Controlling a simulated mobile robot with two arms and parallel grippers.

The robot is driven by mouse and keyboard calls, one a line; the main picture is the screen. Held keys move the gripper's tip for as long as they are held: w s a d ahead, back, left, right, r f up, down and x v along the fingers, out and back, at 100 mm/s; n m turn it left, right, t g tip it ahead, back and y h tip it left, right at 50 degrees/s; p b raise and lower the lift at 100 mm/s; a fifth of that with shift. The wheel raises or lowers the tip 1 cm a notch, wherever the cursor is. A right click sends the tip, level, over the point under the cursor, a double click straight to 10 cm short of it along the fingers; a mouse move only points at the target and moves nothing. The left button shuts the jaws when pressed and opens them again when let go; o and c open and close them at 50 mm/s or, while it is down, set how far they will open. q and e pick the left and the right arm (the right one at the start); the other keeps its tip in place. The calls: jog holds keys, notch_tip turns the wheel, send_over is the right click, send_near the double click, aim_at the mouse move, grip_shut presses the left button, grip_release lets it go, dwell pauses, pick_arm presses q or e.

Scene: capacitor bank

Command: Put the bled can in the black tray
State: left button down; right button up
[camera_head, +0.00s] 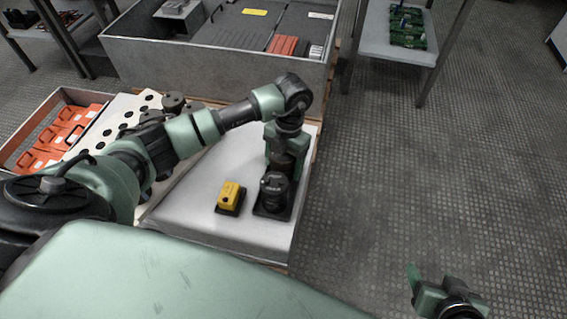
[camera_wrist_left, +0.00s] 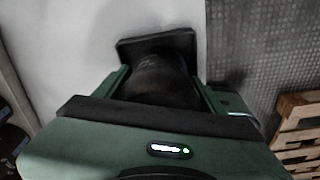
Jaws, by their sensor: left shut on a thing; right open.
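The dark can (camera_head: 274,190) is at the small black tray (camera_head: 260,212) on the pale tabletop. My left gripper (camera_head: 283,160) is shut on the can from behind. In the left wrist view the can (camera_wrist_left: 160,82) sits between the two green fingers, with the square black tray (camera_wrist_left: 130,46) beyond it. The can's base overlaps the tray in the head view; whether it touches the tray I cannot tell. My right gripper (camera_head: 440,292) is open and empty over the floor at the bottom right.
A yellow box-shaped device (camera_head: 231,194) stands just left of the tray. A white plate with holes (camera_head: 118,120) holds dark cans, partly behind my left arm. A crate with orange parts (camera_head: 20,140) is at far left. A large grey bin (camera_head: 200,60) stands behind.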

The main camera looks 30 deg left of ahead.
pick_arm(q)
jog(key=shift+s+f, duration=0.15)
jog(key=shift+f, duration=0.1)
dwell(1.2)
